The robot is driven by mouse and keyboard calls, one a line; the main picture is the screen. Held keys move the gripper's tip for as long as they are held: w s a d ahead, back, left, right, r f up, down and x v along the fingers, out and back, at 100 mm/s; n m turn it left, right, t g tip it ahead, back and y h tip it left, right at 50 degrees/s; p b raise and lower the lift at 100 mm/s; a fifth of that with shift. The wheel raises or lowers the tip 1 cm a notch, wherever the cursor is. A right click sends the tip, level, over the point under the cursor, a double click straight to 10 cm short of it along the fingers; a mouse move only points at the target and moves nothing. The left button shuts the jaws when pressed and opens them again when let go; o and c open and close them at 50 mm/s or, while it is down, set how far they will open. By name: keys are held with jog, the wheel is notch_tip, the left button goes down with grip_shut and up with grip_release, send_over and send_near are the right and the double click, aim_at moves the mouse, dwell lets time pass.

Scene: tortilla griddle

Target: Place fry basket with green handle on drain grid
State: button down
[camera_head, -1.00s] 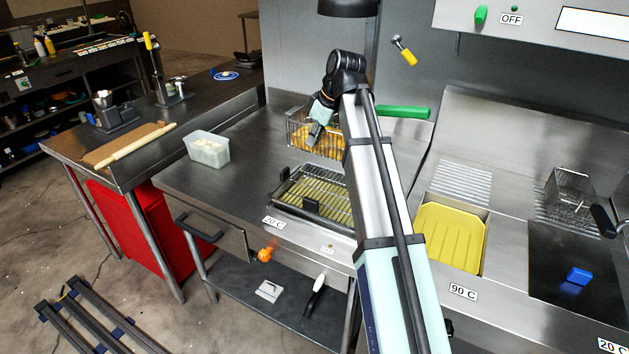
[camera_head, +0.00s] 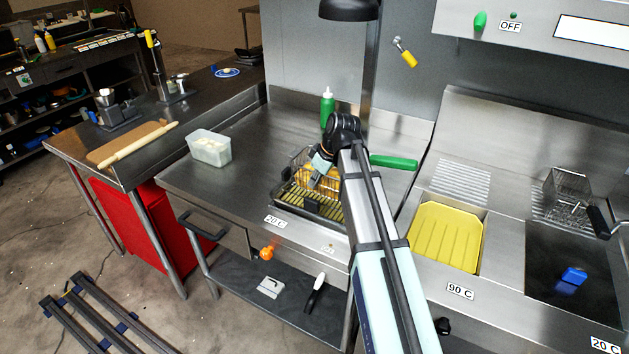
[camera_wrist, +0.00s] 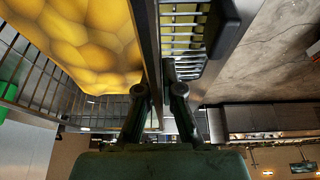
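The fry basket (camera_head: 297,160) with the green handle (camera_head: 393,162) holds golden food. It is over the back part of the drain grid (camera_head: 288,196), a dark-rimmed tray with a slatted yellowish rack on the worktop. Whether it touches the grid is unclear. My gripper (camera_head: 318,178) is at the basket's front side. In the wrist view, the two fingers (camera_wrist: 159,92) are on either side of a thin metal wall of the basket (camera_wrist: 35,80). The drain grid also shows there (camera_wrist: 185,22), right of the basket. My arm hides part of the basket and grid.
A green bottle (camera_head: 327,107) stands behind the basket. A clear container (camera_head: 210,148) sits to the left on the worktop. A yellow-covered fryer well (camera_head: 447,236) and another wire basket (camera_head: 568,195) are to the right. The worktop's back left is clear.

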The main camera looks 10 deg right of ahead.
jog(key=shift+f, duration=0.3)
jog(key=shift+f, duration=0.1)
jog(key=c, duration=1.3)
grip_release()
jog(key=b+v, duration=0.2)
jog(key=v, duration=1)
